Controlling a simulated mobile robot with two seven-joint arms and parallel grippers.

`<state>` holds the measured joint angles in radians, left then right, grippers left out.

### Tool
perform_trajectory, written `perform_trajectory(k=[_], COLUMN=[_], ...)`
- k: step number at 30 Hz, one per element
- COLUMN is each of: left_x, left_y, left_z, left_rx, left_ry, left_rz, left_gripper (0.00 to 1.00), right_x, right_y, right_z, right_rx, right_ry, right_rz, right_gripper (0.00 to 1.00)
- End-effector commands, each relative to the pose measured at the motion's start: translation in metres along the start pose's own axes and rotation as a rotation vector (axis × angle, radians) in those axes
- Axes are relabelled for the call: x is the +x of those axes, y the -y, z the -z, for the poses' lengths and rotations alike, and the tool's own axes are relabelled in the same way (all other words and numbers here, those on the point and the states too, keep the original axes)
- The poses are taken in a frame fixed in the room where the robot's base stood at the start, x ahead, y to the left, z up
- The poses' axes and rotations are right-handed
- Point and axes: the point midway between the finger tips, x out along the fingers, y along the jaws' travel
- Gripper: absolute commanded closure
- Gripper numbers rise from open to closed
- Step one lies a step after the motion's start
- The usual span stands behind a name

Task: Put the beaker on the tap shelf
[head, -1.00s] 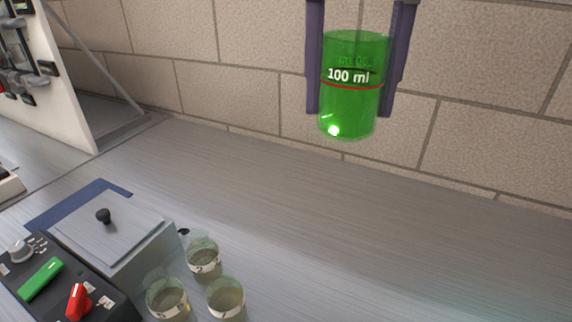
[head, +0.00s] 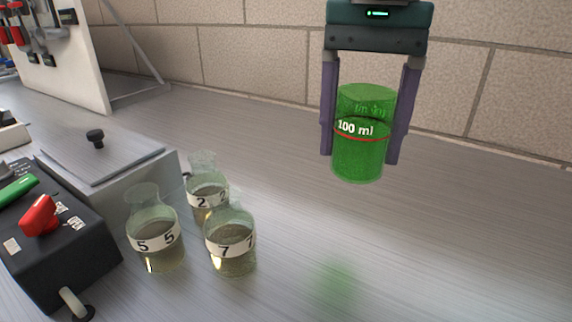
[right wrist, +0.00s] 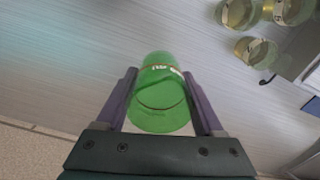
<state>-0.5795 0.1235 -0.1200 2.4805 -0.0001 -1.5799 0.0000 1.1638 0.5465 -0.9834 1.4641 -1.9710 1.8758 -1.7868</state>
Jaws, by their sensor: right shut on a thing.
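The beaker (head: 360,158) is green, with a "100 ml" label and a red line. My right gripper (head: 360,158) is shut on it, one purple finger on each side, and holds it upright above the metal bench in the head view. A blurred green reflection shows on the bench below it. In the right wrist view the beaker (right wrist: 160,95) sits between the two fingers (right wrist: 160,88). The tap shelf cannot be made out in these views. My left gripper is not in view.
Three flasks labelled 5 (head: 156,243), 2 (head: 206,200) and 7 (head: 230,247) stand left of the beaker. Beside them is a lidded metal box (head: 108,160) and a black control box (head: 60,240) with a red knob. The bench (head: 420,230) is clear at right; a brick wall (head: 240,55) stands behind.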

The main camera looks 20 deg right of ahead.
Motion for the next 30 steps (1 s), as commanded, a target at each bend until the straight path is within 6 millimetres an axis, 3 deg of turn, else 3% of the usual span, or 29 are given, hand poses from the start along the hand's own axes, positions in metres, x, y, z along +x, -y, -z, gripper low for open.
perform_trajectory(k=[3,11,18,29,30], left_x=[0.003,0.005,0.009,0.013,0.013], left_y=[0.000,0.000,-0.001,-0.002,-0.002], left_z=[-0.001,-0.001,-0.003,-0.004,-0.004], left_rx=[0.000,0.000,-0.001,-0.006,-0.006], left_ry=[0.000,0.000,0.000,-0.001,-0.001], left_rz=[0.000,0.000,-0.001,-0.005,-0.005], left_gripper=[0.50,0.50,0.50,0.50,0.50], right_x=[0.029,0.051,0.086,0.091,0.091], right_y=[-0.001,0.000,0.000,0.000,0.000], right_z=[-0.001,0.000,0.000,0.000,0.000], right_rx=[0.000,-0.001,-0.001,-0.001,-0.001], right_ry=[0.003,0.001,0.002,-0.002,-0.001], right_rz=[-0.002,0.000,0.000,0.001,0.001], right_gripper=[0.86,0.86,0.86,0.86,0.29])
